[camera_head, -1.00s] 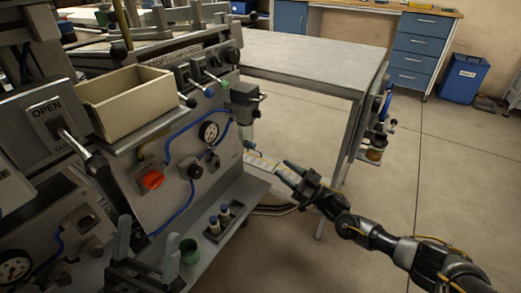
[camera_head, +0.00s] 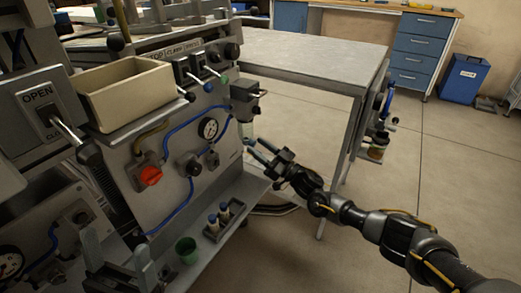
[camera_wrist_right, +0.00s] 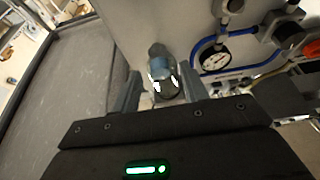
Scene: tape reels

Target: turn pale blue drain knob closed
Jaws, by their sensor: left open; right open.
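In the right wrist view, a pale blue-grey knob-like part (camera_wrist_right: 161,69), which I take for the drain knob, sits between the two fingers of my right gripper (camera_wrist_right: 161,90). Bright glints lie beside it, and I cannot tell whether either finger touches it. In the head view, my right gripper (camera_head: 256,148) is open below the dark unit (camera_head: 244,100) at the machine's right corner. The knob is too small to make out there. My left gripper (camera_head: 117,252) is open and empty at the lower left, by the front of the machine.
The machine panel carries a gauge (camera_head: 208,128), a red knob (camera_head: 150,175) and blue hoses. A beige bin (camera_head: 140,98) sits on top. A green cup (camera_head: 187,250) and small bottles (camera_head: 224,212) stand on the lower shelf. A grey table (camera_head: 310,60) is behind; floor at right is clear.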

